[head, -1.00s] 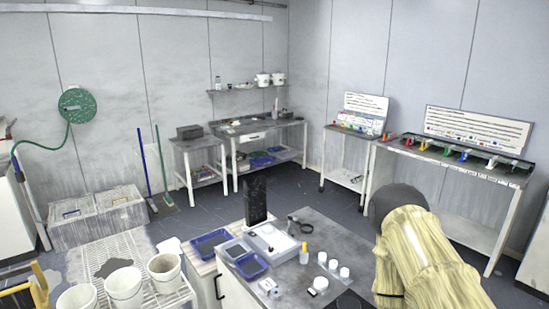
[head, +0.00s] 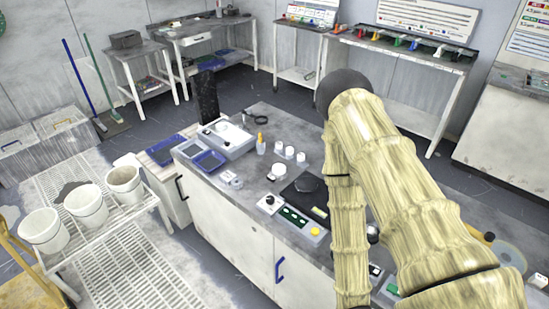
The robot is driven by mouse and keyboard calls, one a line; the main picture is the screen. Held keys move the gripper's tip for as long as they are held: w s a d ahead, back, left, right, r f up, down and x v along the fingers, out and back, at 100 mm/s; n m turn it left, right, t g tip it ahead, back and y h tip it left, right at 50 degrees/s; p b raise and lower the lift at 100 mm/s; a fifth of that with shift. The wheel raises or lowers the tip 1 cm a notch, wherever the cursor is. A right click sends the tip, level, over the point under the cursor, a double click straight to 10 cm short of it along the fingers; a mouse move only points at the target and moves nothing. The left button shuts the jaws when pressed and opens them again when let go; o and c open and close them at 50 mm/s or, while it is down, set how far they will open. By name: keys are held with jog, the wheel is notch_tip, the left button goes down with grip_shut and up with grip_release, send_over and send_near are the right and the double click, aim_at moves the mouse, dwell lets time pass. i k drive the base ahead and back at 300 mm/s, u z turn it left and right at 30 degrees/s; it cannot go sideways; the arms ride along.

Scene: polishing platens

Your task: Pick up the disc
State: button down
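Two things could be the disc, and I cannot tell which is meant. A dark, flat roundish piece (head: 308,184) lies on a black mat (head: 296,198) on the grey counter (head: 268,118). A pale grey-blue round plate (head: 511,256) shows at the far right, partly cut off by my arm. My arm covers much of the right half of the head view. My gripper does not show, so what it holds is hidden.
A rack (head: 148,200) with white buckets (head: 86,205) stands left. Grey floor shows behind the counter.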

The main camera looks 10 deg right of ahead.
aim_at(278, 169)
jog(key=u, duration=0.65)
jog(key=k, duration=0.85)
jog(key=u, duration=0.65)
jog(key=k, duration=0.3)
jog(key=u, duration=0.7)
jog(key=i, duration=1.65)
jog(key=z, duration=0.75)
jog(key=i, duration=1.2)
jog(key=z, duration=1.8)
jog(key=i, duration=0.7)
jog(key=z, duration=0.65)
